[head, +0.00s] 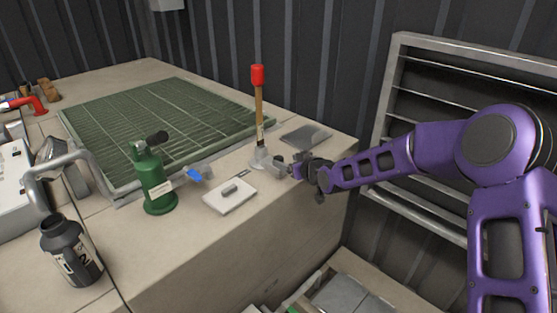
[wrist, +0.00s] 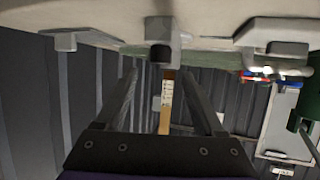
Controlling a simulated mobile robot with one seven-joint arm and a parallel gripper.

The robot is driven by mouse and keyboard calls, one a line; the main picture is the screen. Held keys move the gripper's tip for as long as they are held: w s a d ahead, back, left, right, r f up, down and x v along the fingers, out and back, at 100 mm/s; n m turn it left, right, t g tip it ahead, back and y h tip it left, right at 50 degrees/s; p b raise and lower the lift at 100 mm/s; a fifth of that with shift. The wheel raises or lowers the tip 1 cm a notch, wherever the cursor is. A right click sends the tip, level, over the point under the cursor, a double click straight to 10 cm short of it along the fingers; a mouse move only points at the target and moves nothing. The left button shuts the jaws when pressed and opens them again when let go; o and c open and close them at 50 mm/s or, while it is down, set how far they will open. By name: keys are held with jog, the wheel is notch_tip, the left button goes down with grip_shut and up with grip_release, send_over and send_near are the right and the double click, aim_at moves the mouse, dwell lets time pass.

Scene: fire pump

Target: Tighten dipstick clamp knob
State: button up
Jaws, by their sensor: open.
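The dipstick (head: 259,108) stands upright, a brown-yellow strip with a red top. Its foot is in a pale clamp block (head: 260,158) near the right edge of the bench. In the wrist view, which looks upside down, a dark round knob (wrist: 160,57) sticks out of the pale clamp block (wrist: 166,30). The strip (wrist: 166,100) shows behind it. My gripper (head: 296,168) is at the right side of the clamp. In the wrist view my gripper (wrist: 159,76) is open, its fingers on either side of the knob. Whether they touch it I cannot tell.
A white plate with a grey block (head: 230,195) and a green bottle (head: 155,180) stand left of the clamp. A flat grey plate (head: 305,136) lies behind. A green grating (head: 160,125) fills the back. A dark flask (head: 70,250) stands front left.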

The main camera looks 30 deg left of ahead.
aim_at(279, 158)
jog(key=x, duration=0.7)
grip_shut()
dwell(0.3)
